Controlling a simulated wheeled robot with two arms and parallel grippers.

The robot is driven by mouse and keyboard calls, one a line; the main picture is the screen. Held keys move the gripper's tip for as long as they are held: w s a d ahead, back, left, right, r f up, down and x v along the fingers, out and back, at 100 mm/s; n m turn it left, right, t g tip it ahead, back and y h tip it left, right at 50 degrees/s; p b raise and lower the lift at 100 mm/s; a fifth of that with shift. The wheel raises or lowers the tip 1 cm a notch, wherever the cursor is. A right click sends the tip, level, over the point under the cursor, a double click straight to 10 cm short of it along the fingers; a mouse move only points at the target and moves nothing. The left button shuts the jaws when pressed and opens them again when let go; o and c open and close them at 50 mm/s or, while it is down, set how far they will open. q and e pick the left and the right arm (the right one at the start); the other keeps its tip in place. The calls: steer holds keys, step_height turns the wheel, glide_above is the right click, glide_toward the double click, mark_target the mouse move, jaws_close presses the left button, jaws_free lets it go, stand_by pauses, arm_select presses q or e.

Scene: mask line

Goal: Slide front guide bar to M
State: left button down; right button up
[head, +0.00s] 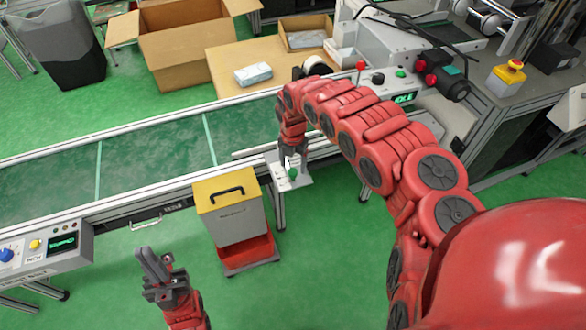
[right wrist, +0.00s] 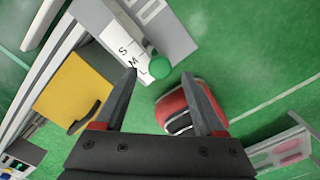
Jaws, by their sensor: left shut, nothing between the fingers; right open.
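A green knob (head: 293,173) sits at the white scale plate (head: 303,182) on the conveyor's front edge. In the right wrist view, the knob (right wrist: 159,67) is at the end of a grey rod beside the printed letters S, M and L, nearest to L. A pale guide bar (head: 250,153) runs along the belt's near side, partly hidden by my right arm. My right gripper (head: 291,160) is open, pointing down just over the knob; the knob shows between its fingers, apparently untouched. My left gripper (head: 151,264) is shut and empty, low in front of the conveyor.
A yellow-lidded bin (head: 224,193) with a red base stands left of the scale plate, close to my right gripper. The conveyor (head: 150,155) spans the left and middle. A control box (head: 42,248) is at the lower left. The green floor in front is mostly free.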

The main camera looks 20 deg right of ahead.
steer(key=shift+f, duration=1.35)
steer(key=shift+c, duration=0.4)
jaws_close()
